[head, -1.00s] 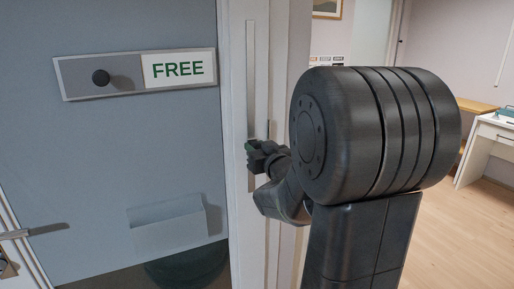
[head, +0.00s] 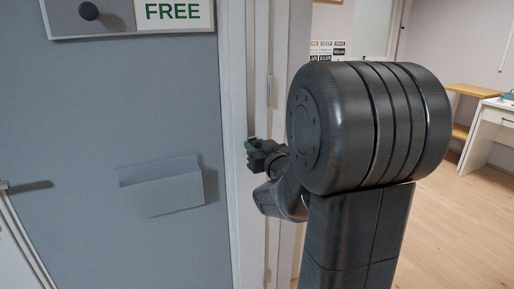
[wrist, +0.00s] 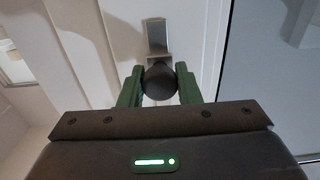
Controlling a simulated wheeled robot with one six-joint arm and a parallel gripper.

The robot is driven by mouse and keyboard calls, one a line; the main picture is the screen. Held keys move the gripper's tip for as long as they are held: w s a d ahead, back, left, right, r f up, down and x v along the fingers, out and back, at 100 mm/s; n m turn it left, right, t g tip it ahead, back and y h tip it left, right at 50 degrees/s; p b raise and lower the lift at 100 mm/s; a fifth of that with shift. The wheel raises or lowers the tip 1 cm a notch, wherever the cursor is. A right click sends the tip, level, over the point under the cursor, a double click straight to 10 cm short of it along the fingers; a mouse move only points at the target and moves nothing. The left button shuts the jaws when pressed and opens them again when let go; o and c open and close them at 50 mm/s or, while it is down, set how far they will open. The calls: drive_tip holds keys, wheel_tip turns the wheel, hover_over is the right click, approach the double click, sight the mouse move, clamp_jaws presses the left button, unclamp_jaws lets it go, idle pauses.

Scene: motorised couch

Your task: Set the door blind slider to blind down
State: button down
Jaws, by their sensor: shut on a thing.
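The blind slider has a dark round knob (wrist: 158,84), seen in the wrist view in front of a grey slot (wrist: 156,34) in the white door frame. My gripper (wrist: 158,72) has its green fingers on either side of the knob and is shut on it. In the head view my gripper (head: 250,151) is at the white door frame (head: 235,130), near the lower end of the long pale slider track (head: 251,80). The knob is hidden there by the fingers. I cannot read any marking for blind down.
A grey door (head: 130,110) with a FREE sign (head: 172,12) and a pale box holder (head: 162,187) is left of the frame. A white desk (head: 492,135) and open wooden floor (head: 450,225) are at the right.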

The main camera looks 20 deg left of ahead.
drive_tip(key=shift+f, duration=0.3)
drive_tip(key=c, duration=1.1)
unclamp_jaws()
drive_tip(key=shift+o, duration=0.2)
drive_tip(key=shift+r, duration=0.1)
drive_tip(key=p+v, duration=0.1)
drive_tip(key=v, duration=1.2)
drive_tip(key=shift+s+d, duration=0.25)
drive_tip(key=shift+s, duration=0.05)
drive_tip(key=shift+w+a, duration=0.1)
